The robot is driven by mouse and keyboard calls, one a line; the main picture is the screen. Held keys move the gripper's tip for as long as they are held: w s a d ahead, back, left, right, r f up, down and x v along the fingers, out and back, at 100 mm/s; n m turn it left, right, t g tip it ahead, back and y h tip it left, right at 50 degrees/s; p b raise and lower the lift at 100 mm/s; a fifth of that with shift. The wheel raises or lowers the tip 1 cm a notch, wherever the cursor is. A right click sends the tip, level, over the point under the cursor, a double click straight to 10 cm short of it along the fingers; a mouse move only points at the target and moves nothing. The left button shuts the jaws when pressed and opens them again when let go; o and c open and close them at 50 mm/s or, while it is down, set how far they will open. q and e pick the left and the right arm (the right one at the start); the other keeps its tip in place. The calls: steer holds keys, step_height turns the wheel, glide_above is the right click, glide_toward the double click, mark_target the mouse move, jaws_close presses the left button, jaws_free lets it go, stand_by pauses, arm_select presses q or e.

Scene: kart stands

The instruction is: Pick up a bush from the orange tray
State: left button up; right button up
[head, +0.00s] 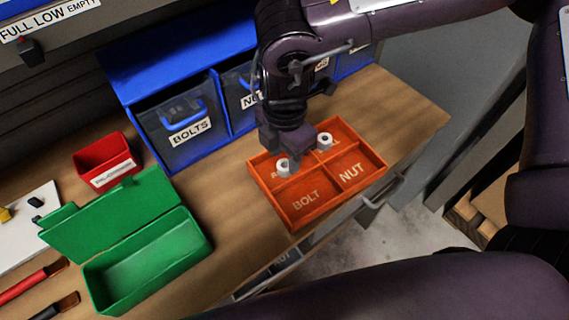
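The orange tray (313,219) lies on the wooden bench and has labelled compartments, including BOLT and NUT in the nearer part. One pale ring-shaped bush (284,168) is at the left back compartment. A second bush (325,141) is at the right back compartment. My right gripper (287,148) points down over the back of the tray, close to the left bush. Its fingertips are dark and overlap, so whether they are apart or touch the bush is unclear. My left gripper is out of view.
Blue bins (165,138) labelled BOLTS and others stand behind the tray. A small red bin (107,160) and an open green box (150,260) are to the left. The bench edge and an open drawer (268,276) are in front.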

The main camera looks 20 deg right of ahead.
mark_target(284, 168)
steer(key=shift+w+f, duration=0.1)
steer(key=shift+f, duration=1.25)
steer(key=c, duration=0.7)
steer(key=shift+r, duration=0.15)
